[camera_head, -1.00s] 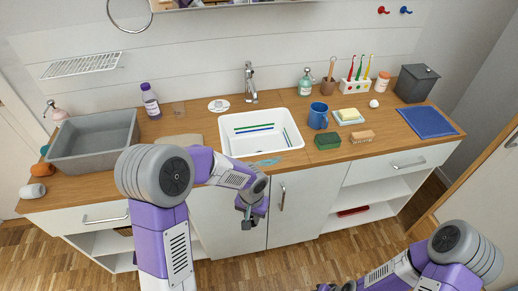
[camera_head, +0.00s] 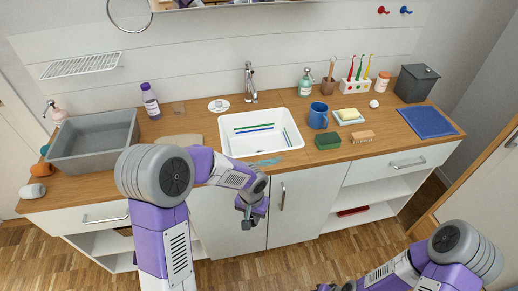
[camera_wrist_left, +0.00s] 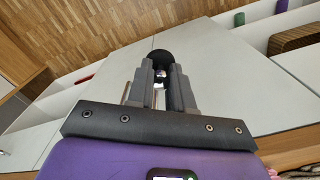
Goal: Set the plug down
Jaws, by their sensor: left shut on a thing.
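The plug (camera_wrist_left: 160,55) is a small dark round thing at the tips of my left gripper in the left wrist view. My left gripper (camera_wrist_left: 161,78) is shut on it. In the head view my left gripper (camera_head: 249,220) hangs in front of the cabinet doors, below the counter's front edge, and the plug is too small to make out there. The white sink basin (camera_head: 231,146) is set in the wooden counter above and behind the gripper. Only a small part of my right gripper (camera_head: 335,287) shows at the bottom edge, and its jaws are unclear.
A grey tub (camera_head: 95,161) stands on the left of the counter (camera_head: 90,184). A blue mug (camera_head: 318,116), green sponge (camera_head: 328,141), brush (camera_head: 362,137) and blue cloth (camera_head: 428,121) lie right of the basin. Toothbrushes, bottles and a dark bin (camera_head: 416,83) stand behind.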

